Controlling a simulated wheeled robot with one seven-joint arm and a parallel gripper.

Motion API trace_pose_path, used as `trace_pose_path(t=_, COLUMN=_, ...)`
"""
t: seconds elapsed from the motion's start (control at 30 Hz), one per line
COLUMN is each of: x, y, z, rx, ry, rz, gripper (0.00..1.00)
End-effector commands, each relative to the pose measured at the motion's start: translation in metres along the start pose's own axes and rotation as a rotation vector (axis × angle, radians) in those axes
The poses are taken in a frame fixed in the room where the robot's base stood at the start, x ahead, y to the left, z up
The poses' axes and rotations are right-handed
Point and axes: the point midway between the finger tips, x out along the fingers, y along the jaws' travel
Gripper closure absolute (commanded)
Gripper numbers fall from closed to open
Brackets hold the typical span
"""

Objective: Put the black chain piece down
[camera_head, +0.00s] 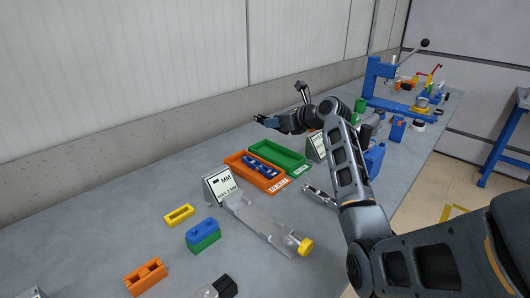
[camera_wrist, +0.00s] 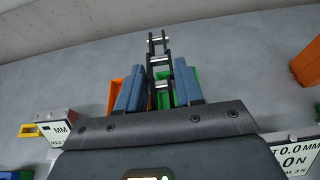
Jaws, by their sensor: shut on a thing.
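My gripper (camera_head: 268,121) is raised above the grey workbench, near the back wall. In the wrist view, its two blue fingers (camera_wrist: 158,78) are closed on the black chain piece (camera_wrist: 156,42). The chain's dark links and shiny pins stick out beyond the fingertips; its near part is between the fingers. In the head view the chain is too small and dark to make out clearly. Below are an orange tray (camera_head: 235,166) with blue parts (camera_head: 261,165) in it and a green tray (camera_head: 291,153) that looks empty.
A metal gauge (camera_head: 262,222) with a yellow knob and a sign (camera_head: 221,186) stands in front of the trays. Yellow, blue, green and orange blocks (camera_head: 203,230) lie at the left front. A blue press (camera_head: 376,78) stands at the far right.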

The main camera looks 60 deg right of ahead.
Motion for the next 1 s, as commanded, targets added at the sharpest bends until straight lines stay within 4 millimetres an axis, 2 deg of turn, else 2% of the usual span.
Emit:
trace_pose_path(t=0.3, x=0.018, y=0.0, z=-0.047, rx=0.003, ry=0.002, rz=0.0, gripper=1.0)
trace_pose_path(t=0.57, x=0.026, y=0.0, z=-0.066, rx=0.002, ry=0.001, rz=0.0, gripper=1.0)
trace_pose_path(t=0.73, x=0.035, y=0.0, z=-0.087, rx=0.003, ry=0.002, rz=0.0, gripper=1.0)
trace_pose_path(t=1.0, x=0.037, y=0.0, z=-0.091, rx=0.0, ry=0.0, rz=0.0, gripper=1.0)
